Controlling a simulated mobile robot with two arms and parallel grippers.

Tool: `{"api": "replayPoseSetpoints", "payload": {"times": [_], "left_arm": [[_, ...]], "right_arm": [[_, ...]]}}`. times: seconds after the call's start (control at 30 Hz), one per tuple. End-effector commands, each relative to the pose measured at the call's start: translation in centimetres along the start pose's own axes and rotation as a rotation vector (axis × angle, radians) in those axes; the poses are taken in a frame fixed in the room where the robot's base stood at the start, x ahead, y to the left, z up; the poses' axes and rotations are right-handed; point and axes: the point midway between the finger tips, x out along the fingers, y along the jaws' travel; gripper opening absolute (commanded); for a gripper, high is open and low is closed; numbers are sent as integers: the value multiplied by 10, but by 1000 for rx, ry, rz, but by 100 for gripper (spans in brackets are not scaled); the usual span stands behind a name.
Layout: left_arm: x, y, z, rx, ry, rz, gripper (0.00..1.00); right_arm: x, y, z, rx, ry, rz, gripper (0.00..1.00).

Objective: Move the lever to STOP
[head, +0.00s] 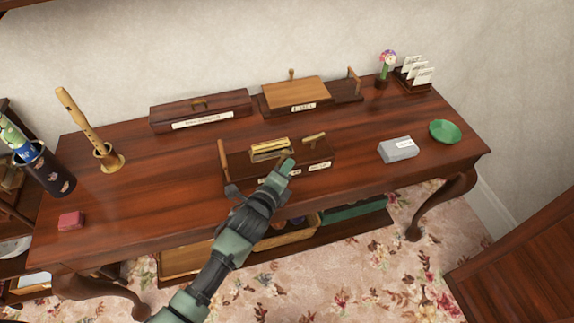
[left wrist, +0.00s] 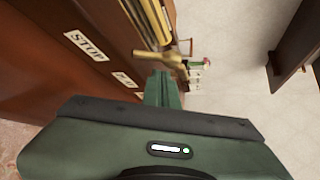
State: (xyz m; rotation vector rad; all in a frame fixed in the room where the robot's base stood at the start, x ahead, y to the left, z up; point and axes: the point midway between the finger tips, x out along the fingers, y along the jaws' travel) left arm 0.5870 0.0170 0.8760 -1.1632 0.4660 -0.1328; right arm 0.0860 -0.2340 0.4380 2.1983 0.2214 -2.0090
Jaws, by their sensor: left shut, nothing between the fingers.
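The dark wooden lever box (head: 235,170) stands at the middle of the desk, with a brass plate (head: 270,146) on top. A white STOP label (left wrist: 85,45) is on the box front. A second label (left wrist: 124,81) lies farther along, its text too small to read surely. My left gripper (head: 287,166) is shut and empty over the box's front edge, its fingertips (left wrist: 163,78) close to the handle; contact cannot be told. My right gripper is not in view.
Behind are a long labelled box (head: 200,112) and a box with a tan lid (head: 295,92). A grey box (head: 397,150) and green bowl (head: 445,131) stand right; a flute on a stand (head: 108,160) and red block (head: 71,221) stand left. Desk surface between is clear.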

Motion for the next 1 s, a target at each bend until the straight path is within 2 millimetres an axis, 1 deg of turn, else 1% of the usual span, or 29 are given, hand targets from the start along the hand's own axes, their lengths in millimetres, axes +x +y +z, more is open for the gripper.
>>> {"api": "replayPoseSetpoints", "payload": {"times": [0.27,1.0], "left_arm": [[0,0,0,-2,0,-2,0],[-3,2,3,-93,-1,-84,0]], "right_arm": [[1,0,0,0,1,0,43],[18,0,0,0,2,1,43]]}}
